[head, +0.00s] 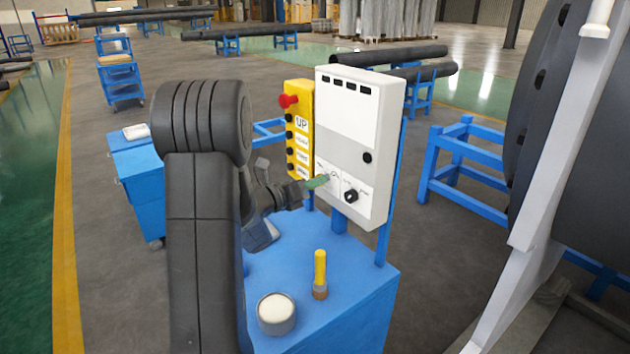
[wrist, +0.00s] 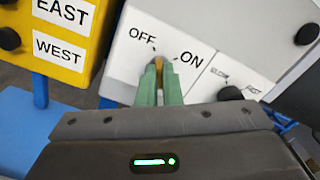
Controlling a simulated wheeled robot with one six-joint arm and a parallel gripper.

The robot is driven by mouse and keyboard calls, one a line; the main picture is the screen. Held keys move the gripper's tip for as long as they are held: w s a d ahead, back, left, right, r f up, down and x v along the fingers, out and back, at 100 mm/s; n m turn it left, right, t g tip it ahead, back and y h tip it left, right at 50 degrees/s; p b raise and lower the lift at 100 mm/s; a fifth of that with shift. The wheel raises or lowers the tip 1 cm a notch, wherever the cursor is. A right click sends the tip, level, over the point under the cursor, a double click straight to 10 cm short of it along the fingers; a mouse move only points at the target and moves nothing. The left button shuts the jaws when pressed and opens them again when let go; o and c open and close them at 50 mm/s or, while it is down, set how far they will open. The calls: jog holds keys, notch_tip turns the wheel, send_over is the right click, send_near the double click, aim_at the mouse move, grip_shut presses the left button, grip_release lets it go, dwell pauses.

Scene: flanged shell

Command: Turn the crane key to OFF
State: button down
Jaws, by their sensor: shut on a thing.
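The white control panel (head: 350,130) stands upright on the blue cart, and its lower part fills the top of the wrist view (wrist: 205,22). OFF is printed at the left and ON at the right of the key switch. My gripper (head: 322,181) reaches the panel's lower left. In the wrist view, its green fingers (wrist: 158,80) are shut on the brass-coloured crane key (wrist: 158,64), between the two labels. The fingers hide most of the key, so its exact angle is hard to tell.
A black SLOW/FAST knob (head: 351,196) sits right of the key. A yellow pendant (head: 298,130) with a red button stands left of the panel. A yellow-handled tool (head: 320,270) and a round tin (head: 276,314) stand on the blue cart top (head: 350,300).

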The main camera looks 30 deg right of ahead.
jog(key=shift+n+p, duration=0.5)
jog(key=shift+n, duration=0.8)
jog(key=c, duration=1.6)
grip_release()
jog(key=shift+a, duration=0.1)
jog(key=s+a+b, duration=0.1)
jog(key=a+b, duration=0.1)
jog(key=a, duration=1.1)
jog(key=shift+a+b, duration=0.3)
jog(key=shift+a, duration=0.05)
